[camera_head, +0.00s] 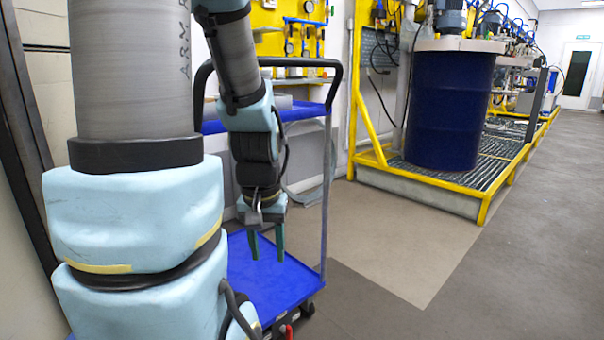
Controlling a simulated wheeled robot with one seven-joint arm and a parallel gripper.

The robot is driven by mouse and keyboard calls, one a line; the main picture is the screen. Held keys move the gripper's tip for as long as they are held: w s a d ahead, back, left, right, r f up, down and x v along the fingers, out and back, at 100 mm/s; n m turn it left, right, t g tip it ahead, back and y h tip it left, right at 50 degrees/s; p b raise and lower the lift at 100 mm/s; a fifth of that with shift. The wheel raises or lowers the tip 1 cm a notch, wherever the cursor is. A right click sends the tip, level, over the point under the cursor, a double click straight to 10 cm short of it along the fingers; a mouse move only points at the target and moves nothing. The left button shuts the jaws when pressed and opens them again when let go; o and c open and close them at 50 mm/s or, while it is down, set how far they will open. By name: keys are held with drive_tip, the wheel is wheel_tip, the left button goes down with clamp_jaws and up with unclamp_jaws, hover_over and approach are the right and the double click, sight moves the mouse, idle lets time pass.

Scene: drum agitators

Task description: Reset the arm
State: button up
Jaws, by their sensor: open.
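My gripper (266,246) hangs at the end of my arm, pointing down, left of the picture's middle. Its two green fingers are apart, with nothing between them. In the picture it overlaps the blue lower shelf of a cart (262,280); how far above the shelf it is cannot be told. My arm is bent, with its forearm coming down from the top, and its thick near links cover much of the left side and part of the cart.
The cart's dark handle (333,85) rises close to my forearm. A dark blue drum (447,110) stands on a grated platform with a yellow frame (430,195) to the right. Gauges on a yellow panel (290,45) hang behind. The floor (510,270) at the front right is clear.

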wheel_tip(320, 180, up, 35)
drive_tip(key=p, duration=3.3)
